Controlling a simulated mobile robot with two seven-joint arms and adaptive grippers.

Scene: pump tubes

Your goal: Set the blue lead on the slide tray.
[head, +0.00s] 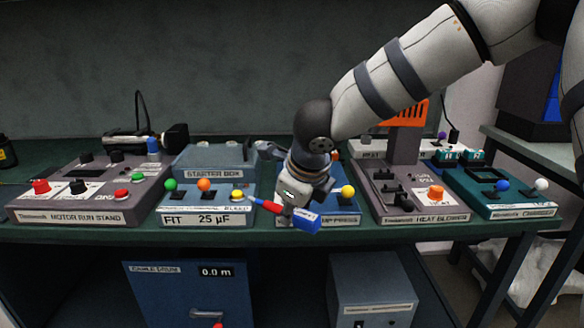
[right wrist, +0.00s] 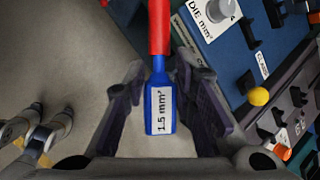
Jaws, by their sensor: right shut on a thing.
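My right gripper (head: 288,208) is at the front of the bench, in front of a blue crimp press (head: 340,208). It is shut on the blue lead (head: 306,223), which has a blue end with a white label, a red sleeve and a thin tip pointing left. The lead also shows in the right wrist view (right wrist: 160,108), between the fingers, its label reading 1.5 mm². I cannot tell which thing is the slide tray. My left gripper is not in view.
A motor run stand (head: 85,195), a blue box marked FIT 25 µF (head: 207,218), a heat blower (head: 415,205) and a teal unit (head: 510,203) line the bench. A blue cabinet (head: 185,295) and a grey box (head: 372,290) stand below.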

